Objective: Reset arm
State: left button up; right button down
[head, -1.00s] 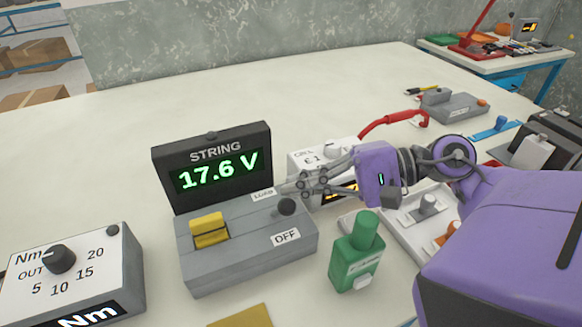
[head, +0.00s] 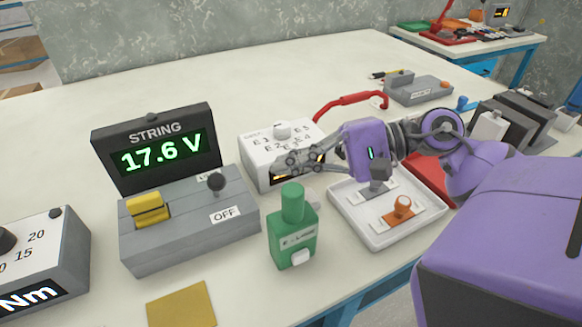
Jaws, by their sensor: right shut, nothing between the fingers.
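My right gripper (head: 280,165) is shut and empty. Its purple arm comes in from the right, and its fingers point left in front of the white selector box (head: 258,146), hiding part of that box's front. The grey string tester box (head: 185,240) stands to the left of the gripper. Its display (head: 163,154) reads STRING 17.6 V. A yellow block (head: 148,208) and a dark round knob (head: 216,183) are on its top, with a label reading OFF. My left gripper is not in view.
A green bottle (head: 292,235) stands in front of the gripper. A white tray (head: 352,221) with fittings lies below the wrist. A torque box (head: 50,262) is at the left, and a yellow pad (head: 182,305) at the front.

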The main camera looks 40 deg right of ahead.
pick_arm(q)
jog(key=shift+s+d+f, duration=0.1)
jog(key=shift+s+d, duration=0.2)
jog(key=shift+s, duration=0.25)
pick_arm(e)
jog(key=shift+s+d, duration=0.3)
jog(key=shift+d, duration=0.05)
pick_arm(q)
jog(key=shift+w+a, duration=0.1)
pick_arm(e)
jog(key=shift+w, duration=0.1)
